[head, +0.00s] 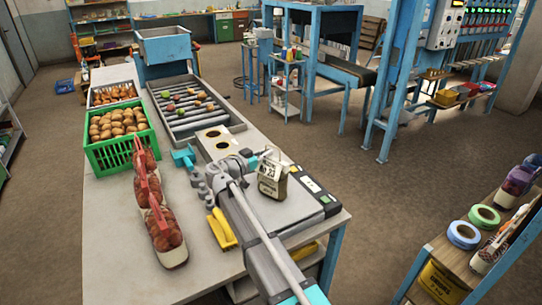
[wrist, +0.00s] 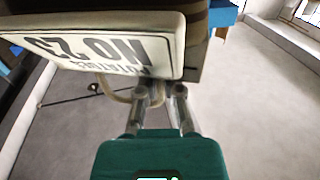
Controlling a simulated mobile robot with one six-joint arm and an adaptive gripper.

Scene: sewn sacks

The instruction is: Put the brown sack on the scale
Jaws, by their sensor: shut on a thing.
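The brown sack (head: 272,186) hangs upright with a pale printed tag at its top, over or just above the scale (head: 300,208); I cannot tell whether it touches. The scale is a flat grey platform with a dark display strip at its right. My gripper (head: 263,157) reaches the top of the sack from the left and is shut on it. The tag hides most of the sack there.
A green crate of potatoes (head: 122,152) and red net bags (head: 160,225) stand left on the table. A roller tray with several vegetables (head: 187,97) lies behind. A yellow object (head: 222,229) lies near the scale. My arm covers part of the table and scale.

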